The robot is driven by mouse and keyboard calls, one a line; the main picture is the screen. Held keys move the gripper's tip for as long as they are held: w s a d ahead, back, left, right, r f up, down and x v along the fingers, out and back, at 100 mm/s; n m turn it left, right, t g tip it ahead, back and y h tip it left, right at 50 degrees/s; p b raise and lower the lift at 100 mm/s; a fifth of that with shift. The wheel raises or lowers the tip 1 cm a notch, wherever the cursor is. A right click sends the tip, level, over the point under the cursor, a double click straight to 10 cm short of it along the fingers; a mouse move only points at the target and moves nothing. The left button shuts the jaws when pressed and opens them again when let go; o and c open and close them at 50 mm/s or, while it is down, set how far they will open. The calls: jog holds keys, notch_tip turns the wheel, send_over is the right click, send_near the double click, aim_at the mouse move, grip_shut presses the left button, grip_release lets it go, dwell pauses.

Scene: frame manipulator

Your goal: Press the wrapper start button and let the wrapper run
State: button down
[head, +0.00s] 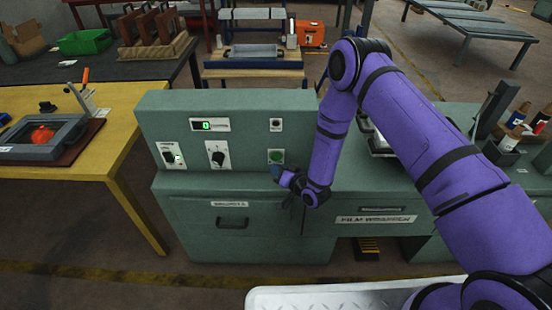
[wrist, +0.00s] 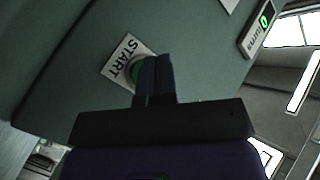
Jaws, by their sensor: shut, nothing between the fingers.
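The film wrapper (head: 360,200) is a grey-green machine with an upright control panel (head: 240,110). Its green start button (head: 277,156) sits low on the right of the panel. In the wrist view the green button (wrist: 137,71) shows beside a white START label (wrist: 119,60). My gripper (head: 277,171) is in front of the panel, just below the button in the head view. In the wrist view its dark fingers (wrist: 153,58) are together, empty, and cover the right part of the button. I cannot tell whether the fingertips touch it.
The panel also has a lit green counter (head: 207,125) reading 0, two knobs (head: 217,154) and another small button (head: 276,125) above the start button. A yellow table (head: 110,150) stands at left. Bottles (head: 516,118) stand at right.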

aim_at(276, 157)
jog(key=shift+w, duration=0.65)
jog(key=shift+w, duration=0.1)
dwell(1.6)
jog(key=shift+w, duration=0.3)
